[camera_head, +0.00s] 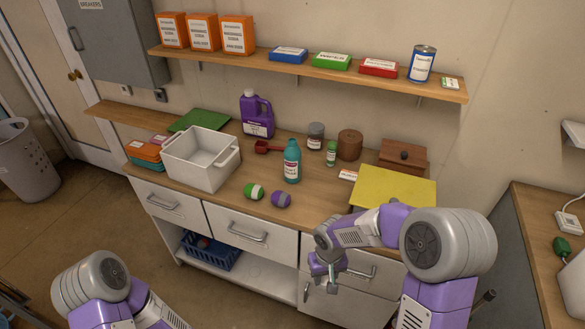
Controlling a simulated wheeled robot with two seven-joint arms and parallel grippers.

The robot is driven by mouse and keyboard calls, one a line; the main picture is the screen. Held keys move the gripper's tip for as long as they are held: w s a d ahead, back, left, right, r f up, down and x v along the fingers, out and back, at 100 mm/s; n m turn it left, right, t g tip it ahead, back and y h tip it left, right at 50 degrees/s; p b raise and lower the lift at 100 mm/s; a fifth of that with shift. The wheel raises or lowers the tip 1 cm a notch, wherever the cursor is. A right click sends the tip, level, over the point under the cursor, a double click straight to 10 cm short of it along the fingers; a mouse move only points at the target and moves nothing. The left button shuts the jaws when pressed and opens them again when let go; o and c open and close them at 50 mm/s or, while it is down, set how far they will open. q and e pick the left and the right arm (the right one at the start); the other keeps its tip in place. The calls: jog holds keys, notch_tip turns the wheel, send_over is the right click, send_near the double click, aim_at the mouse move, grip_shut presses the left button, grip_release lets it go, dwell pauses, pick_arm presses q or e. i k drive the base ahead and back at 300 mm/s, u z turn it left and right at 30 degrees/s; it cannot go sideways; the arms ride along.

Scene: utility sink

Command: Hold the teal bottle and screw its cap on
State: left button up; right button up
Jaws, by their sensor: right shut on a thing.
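The teal bottle (292,164) stands upright on the wooden counter, with a white and red label on its front. Its top is small here, and I cannot tell whether a cap is on it. My right gripper (323,284) hangs in front of the counter's drawers, below and to the right of the bottle and well apart from it. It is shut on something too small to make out. I see no separate cap. My left arm shows at the lower left, but its gripper is out of view.
A green and white roll (254,191) and a purple and grey roll (281,200) lie in front of the bottle. A red scoop (267,147), a white bin (199,164) and a purple jug (257,117) are to its left. A yellow sheet (394,188) lies right.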

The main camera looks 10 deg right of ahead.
aim_at(292, 152)
jog(key=u, duration=1.8)
jog(key=i, duration=1.5)
jog(key=z, duration=3.25)
jog(key=i, duration=0.5)
